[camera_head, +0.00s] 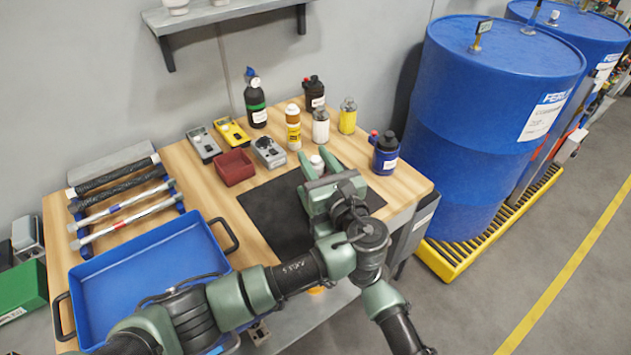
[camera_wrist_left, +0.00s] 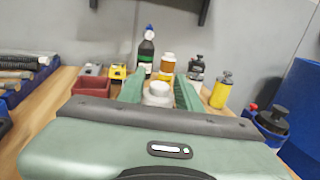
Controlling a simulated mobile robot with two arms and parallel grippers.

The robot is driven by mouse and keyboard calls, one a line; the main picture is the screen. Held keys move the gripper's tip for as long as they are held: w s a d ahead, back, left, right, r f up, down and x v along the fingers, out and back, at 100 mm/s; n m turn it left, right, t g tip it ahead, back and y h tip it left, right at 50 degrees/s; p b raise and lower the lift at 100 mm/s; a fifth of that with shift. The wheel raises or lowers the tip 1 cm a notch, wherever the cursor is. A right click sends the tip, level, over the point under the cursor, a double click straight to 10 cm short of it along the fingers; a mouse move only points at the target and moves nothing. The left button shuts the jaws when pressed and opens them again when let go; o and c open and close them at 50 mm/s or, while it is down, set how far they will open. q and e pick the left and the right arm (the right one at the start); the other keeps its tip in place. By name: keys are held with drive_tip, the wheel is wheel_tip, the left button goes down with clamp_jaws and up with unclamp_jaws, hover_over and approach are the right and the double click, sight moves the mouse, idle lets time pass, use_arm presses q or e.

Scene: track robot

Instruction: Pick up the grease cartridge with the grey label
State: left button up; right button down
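Several cartridge-like tubes lie in a rack at the left of the bench in the head view. Two are dark (camera_head: 117,176) and two are pale (camera_head: 122,205) with small coloured marks. I cannot make out a grey label on any of them. My left gripper (camera_head: 317,164) is above the dark mat, far to the right of the rack. Its fingers look spread, with a white-topped container (camera_head: 317,161) between them, also seen in the left wrist view (camera_wrist_left: 158,93). I cannot tell whether they touch it. My right gripper is not in view.
A blue tray (camera_head: 150,262) stands at the front left, beside a dark mat (camera_head: 272,212). A red bin (camera_head: 235,167), meters and several bottles line the back. A dark blue bottle (camera_head: 385,153) stands at the right. Blue drums (camera_head: 485,120) stand beyond the bench.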

use_arm(q)
clamp_jaws()
wheel_tip(320, 180, up, 18)
idle(0.4)
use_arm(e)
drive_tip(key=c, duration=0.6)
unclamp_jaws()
